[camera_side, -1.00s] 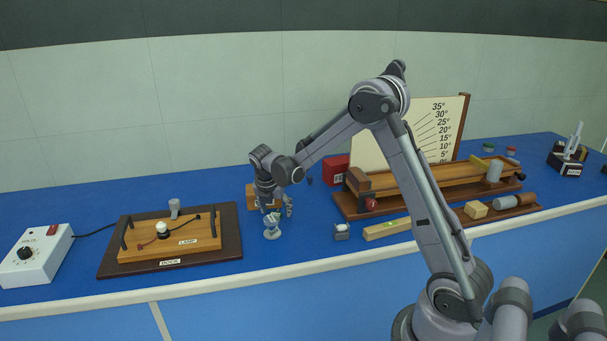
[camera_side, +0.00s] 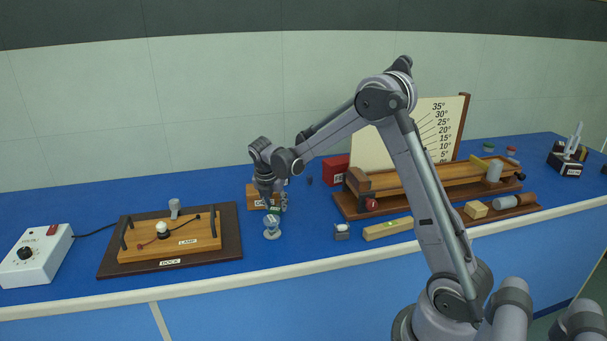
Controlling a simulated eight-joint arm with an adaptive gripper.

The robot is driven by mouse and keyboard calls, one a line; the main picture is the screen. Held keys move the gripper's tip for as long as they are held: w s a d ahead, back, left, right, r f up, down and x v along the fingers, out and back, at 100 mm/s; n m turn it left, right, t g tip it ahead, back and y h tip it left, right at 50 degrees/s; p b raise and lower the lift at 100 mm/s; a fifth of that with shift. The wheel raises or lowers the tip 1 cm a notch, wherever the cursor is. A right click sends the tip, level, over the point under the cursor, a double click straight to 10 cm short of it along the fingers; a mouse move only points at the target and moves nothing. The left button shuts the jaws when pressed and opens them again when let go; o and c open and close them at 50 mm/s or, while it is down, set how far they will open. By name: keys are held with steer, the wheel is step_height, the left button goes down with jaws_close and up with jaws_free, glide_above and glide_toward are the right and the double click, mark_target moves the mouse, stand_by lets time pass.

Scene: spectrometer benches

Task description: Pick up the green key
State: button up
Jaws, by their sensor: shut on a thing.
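My gripper (camera_side: 275,204) points down in front of a small wooden block (camera_side: 255,197) with a partly hidden label, left of centre on the blue bench. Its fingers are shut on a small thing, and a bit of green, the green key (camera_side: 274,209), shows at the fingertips. The key is mostly hidden by the fingers, and I cannot tell whether it touches the bench or the block.
A small glass-like stand (camera_side: 272,228) is close in front of my gripper. A lamp board (camera_side: 170,240) lies to the left, with a white power box (camera_side: 36,256) beyond it. A red box (camera_side: 336,168), a small grey block (camera_side: 342,232) and a wooden ramp (camera_side: 430,182) are to the right.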

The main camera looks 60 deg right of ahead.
steer(key=r, duration=0.2)
steer(key=shift+s+d+r, duration=0.3)
steer(key=shift+s+r, duration=0.05)
steer(key=s+d+r, duration=0.6)
steer(key=s, duration=0.2)
steer(key=s+a+f+m+y, duration=0.3)
steer(key=s+a+m+y, duration=0.1)
steer(key=m+y, duration=0.4)
step_height(320, 180, up, 9)
steer(key=s+m+t+y, duration=0.2)
steer(key=m+t+y, duration=0.35)
steer(key=t, duration=0.25)
glide_above(272, 227)
steer(key=s+d, duration=0.1)
steer(key=d, duration=0.2)
step_height(272, 227, down, 7)
steer(key=shift+f+n, duration=0.35)
steer(key=shift+f, duration=1.6)
steer(key=shift+f, duration=0.15)
